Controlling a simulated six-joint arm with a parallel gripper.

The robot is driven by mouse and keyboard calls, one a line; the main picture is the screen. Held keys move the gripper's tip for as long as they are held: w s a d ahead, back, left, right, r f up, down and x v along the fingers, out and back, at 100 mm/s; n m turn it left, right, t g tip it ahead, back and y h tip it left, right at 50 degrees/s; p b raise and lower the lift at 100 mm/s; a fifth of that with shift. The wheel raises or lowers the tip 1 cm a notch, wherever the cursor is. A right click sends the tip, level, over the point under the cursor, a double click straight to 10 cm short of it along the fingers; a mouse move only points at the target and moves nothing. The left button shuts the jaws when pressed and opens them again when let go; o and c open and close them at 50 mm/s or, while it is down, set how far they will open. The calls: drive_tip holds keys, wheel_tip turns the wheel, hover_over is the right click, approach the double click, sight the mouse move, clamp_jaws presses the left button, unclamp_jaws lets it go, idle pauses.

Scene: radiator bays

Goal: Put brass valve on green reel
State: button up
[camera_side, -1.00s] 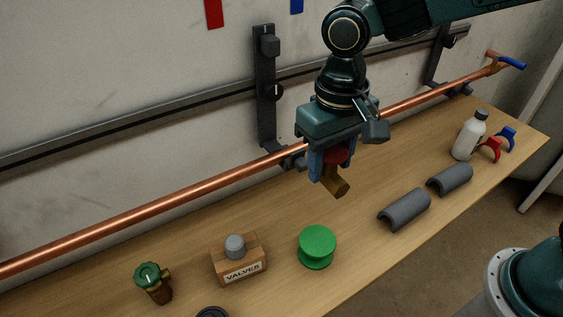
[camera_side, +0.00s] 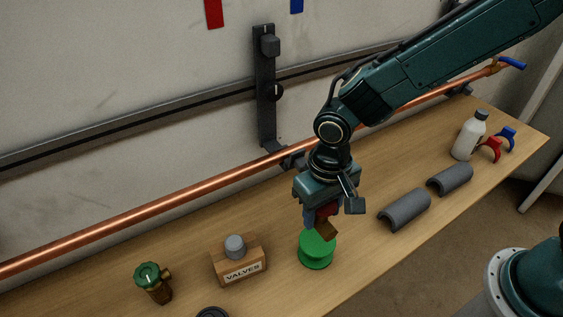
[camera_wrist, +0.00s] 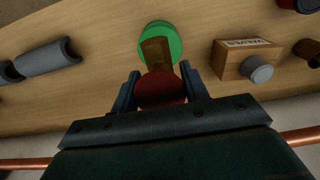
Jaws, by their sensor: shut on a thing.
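My gripper (camera_side: 318,212) is shut on a brass valve (camera_side: 326,229) with a red handwheel. In the wrist view the red wheel (camera_wrist: 160,90) sits between the two blue fingers, and the brass body points toward the green reel (camera_wrist: 160,40). In the side view the valve is just above or at the top of the green reel (camera_side: 316,256), overlapping its upper part. I cannot tell whether they touch. The reel stands on the bench.
A wooden block labelled VALVES (camera_side: 239,268) with a grey knob stands left of the reel. A green-topped valve (camera_side: 154,283) is farther left. Grey half-pipe shells (camera_side: 405,210) and a white bottle (camera_side: 469,137) are to the right. A copper pipe (camera_side: 180,203) runs behind.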

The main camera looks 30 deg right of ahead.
sight(320, 223)
drive_tip(key=shift+f, duration=2.1)
drive_tip(key=shift+f, duration=0.15)
drive_tip(key=o, duration=1.2)
drive_tip(key=shift+o, duration=0.2)
wheel_tip(320, 223, up, 12)
drive_tip(key=shift+r, duration=0.15)
